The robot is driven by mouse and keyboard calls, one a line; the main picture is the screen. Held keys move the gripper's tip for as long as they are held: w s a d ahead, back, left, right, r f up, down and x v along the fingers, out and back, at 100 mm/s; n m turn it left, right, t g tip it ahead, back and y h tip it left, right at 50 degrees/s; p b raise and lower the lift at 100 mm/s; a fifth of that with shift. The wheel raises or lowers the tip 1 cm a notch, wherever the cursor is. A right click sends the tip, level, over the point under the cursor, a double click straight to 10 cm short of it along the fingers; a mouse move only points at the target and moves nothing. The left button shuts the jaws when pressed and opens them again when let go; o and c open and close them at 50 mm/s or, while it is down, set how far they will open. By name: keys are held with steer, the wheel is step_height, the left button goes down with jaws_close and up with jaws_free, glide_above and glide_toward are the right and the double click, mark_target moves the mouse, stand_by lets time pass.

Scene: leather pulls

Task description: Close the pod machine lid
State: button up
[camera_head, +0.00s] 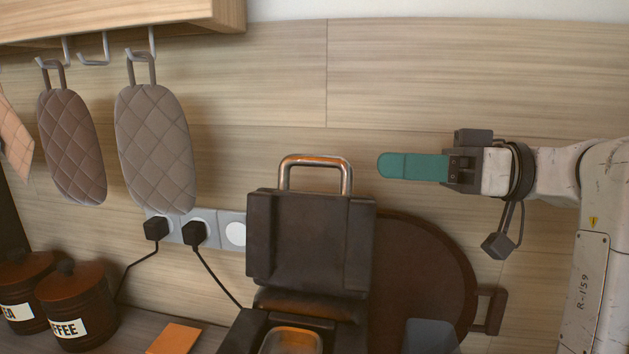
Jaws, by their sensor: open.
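The pod machine (252,333) stands at the bottom centre, dark and boxy, cut off by the lower edge of the view. Its lid (310,242) is raised, standing nearly upright behind the body. A shiny metal loop handle (346,178) sticks up from the lid's top edge. My gripper (390,166) is to the right of the handle at about its height, with a clear gap in the picture. It points left and is open and empty. Its teal fingers overlap side-on, so the space between them is hidden.
A dark round board (425,265) leans on the wall behind the machine at right. A grey-blue container (430,338) stands at bottom right. Black plugs (194,233) with cords, brown canisters (75,298), an orange item (174,338) and hanging mitts (156,145) are left.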

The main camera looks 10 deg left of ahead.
mark_target(281, 157)
steer(key=a+p, duration=0.2)
steer(key=a, duration=0.8)
steer(key=shift+w+a, duration=0.15)
steer(key=shift+a, duration=0.2)
steer(key=shift+c, duration=0.4)
steer(key=shift+r, duration=0.1)
jaws_close()
